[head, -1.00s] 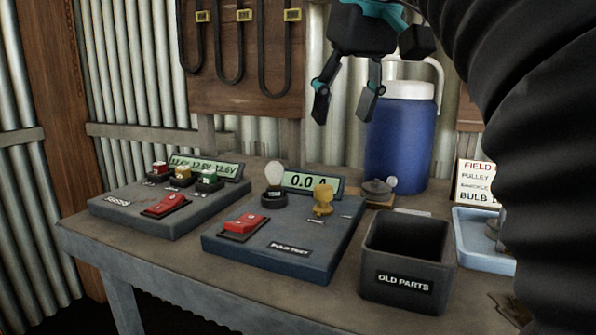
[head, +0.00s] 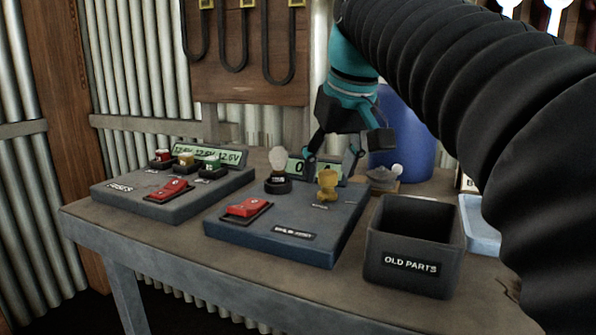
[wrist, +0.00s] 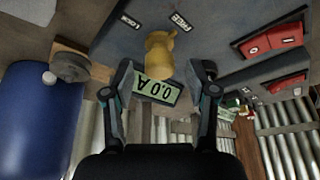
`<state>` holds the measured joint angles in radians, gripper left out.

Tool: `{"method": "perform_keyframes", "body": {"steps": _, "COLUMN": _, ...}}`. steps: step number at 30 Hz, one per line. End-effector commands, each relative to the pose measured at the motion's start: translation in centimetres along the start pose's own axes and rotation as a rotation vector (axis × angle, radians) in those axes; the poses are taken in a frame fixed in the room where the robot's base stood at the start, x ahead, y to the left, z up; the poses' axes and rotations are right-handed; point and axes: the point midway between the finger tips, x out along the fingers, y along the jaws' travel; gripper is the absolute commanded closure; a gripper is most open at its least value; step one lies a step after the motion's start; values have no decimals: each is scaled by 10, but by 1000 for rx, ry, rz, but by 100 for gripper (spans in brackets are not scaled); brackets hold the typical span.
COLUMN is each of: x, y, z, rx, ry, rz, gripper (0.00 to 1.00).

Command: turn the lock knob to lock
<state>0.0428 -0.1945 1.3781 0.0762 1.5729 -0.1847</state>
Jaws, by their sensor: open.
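My gripper (head: 333,154) is open and empty, above and behind the knob. In the wrist view its fingers (wrist: 161,72) are apart on either side of the knob's line, and I see no contact. The display (head: 298,168) is partly hidden by my gripper.
A red rocker switch (head: 246,208) and a bulb (head: 277,165) share the panel. A fuse panel (head: 150,205) is on the left. The OLD PARTS bin (head: 410,265) stands close on the right. A blue jug (head: 415,150) and a small round dark object (head: 382,177) are behind.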

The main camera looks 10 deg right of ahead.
Motion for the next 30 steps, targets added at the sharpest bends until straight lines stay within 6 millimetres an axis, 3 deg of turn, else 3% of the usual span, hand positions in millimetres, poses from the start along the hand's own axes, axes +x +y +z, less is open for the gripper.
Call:
{"method": "perform_keyframes", "body": {"steps": 12, "x": 6, "y": 0, "z": 0, "rx": 0, "ry": 1, "rz": 0, "gripper": 45}}
{"method": "perform_keyframes", "body": {"steps": 19, "x": 6, "y": 0, "z": 0, "rx": 0, "ry": 1, "rz": 0, "gripper": 100}}
{"method": "perform_keyframes", "body": {"steps": 30, "x": 6, "y": 0, "z": 0, "rx": -42, "ry": -1, "rz": -17, "gripper": 100}}
